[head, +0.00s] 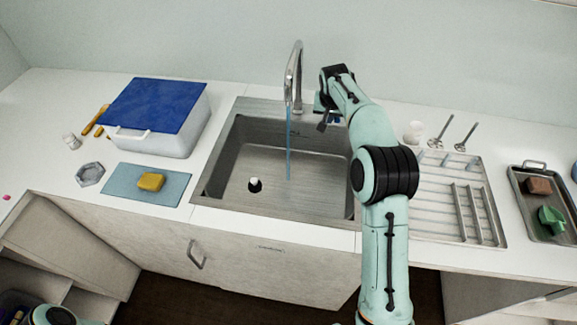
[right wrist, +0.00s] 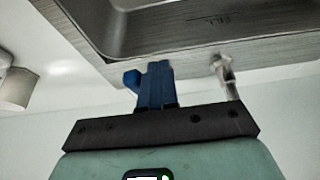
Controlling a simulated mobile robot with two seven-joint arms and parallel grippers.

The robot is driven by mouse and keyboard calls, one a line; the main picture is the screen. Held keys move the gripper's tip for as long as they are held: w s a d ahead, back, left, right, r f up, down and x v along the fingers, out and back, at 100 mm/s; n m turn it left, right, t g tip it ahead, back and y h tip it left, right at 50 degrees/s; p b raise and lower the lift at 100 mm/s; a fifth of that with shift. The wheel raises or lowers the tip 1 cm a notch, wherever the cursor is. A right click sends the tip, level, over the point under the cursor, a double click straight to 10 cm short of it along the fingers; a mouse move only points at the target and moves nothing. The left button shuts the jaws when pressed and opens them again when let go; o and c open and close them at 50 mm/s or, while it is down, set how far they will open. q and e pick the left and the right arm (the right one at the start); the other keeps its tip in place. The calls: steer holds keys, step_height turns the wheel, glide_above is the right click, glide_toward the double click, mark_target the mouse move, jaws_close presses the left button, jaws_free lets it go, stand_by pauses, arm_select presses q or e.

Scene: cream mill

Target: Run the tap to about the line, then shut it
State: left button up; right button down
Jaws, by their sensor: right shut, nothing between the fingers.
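The chrome tap (head: 296,75) stands behind the steel sink (head: 225,165). A thin blue stream of water (head: 289,150) falls from its spout into the basin. A small fill mark (head: 294,133) is on the sink's back wall; its lettering also shows in the right wrist view (right wrist: 212,20). I cannot make out a water level. My right gripper (head: 329,119) is just right of the tap at the sink's back edge. Its blue fingers (right wrist: 155,86) are shut and empty, with a metal tap part (right wrist: 224,70) beside them, apart. My left gripper is out of view.
A black-and-white plug piece (head: 255,185) lies on the sink floor. On the left are a blue-lidded box (head: 160,140) and a yellow sponge (head: 151,181) on a blue mat (head: 122,184). On the right are a drying rack (head: 440,222) and a dark tray (head: 517,190).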

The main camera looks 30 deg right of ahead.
steer(key=shift+s+d, duration=0.25)
steer(key=shift+d, duration=0.1)
stand_by(0.3)
steer(key=shift+s+d, duration=0.35)
steer(key=shift+d, duration=0.35)
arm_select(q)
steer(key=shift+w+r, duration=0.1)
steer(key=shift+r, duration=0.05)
arm_select(e)
steer(key=shift+w+a, duration=0.15)
steer(key=shift+a, duration=0.3)
arm_select(q)
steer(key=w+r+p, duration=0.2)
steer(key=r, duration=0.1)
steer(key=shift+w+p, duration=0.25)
steer(key=shift+p, duration=0.1)
arm_select(e)
step_height(320, 180, up, 4)
steer(key=shift+r, duration=0.25)
